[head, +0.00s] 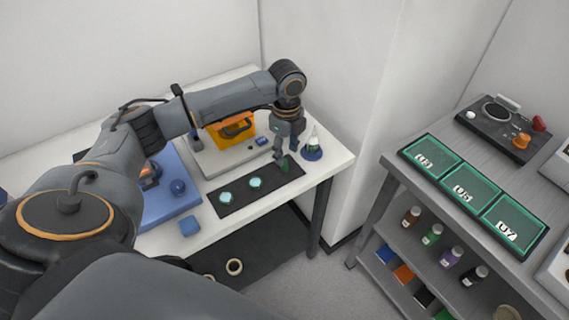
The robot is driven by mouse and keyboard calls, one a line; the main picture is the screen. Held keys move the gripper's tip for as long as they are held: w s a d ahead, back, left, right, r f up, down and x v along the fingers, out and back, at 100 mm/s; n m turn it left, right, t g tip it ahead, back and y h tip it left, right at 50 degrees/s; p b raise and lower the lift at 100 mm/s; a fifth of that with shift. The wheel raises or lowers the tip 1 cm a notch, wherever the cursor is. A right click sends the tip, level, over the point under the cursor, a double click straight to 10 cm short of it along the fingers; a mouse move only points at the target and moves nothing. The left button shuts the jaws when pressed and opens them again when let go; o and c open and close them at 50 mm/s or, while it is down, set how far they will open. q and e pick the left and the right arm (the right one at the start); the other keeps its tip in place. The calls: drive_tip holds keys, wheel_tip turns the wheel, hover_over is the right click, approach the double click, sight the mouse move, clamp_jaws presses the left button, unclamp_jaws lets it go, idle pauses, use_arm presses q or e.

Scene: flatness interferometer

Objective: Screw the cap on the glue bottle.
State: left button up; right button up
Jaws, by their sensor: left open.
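A small bottle with a pale, cone-shaped top (313,141) stands upright in a round blue base near the right end of the white table; I take it to be the glue bottle. My left gripper (291,150) points down just left of it, open, over the far right part of a black mat. A small dark green piece (285,164) shows just under the gripper. I cannot tell whether it is the cap, or whether the fingers touch it. My right gripper is out of view.
The black mat (237,201) holds two pale cyan discs (255,183). Behind it stands a grey-white unit with an orange part (236,131). A blue block (189,226) lies near the front edge. A grey shelf at right carries trays (463,193) and several bottles.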

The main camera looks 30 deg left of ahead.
sight(285, 160)
use_arm(q)
wheel_tip(285, 160, down, 4)
drive_tip(key=shift+a+f+p, duration=0.15)
drive_tip(key=shift+f+p, duration=0.05)
drive_tip(key=shift+p, duration=0.35)
drive_tip(key=c, duration=0.8)
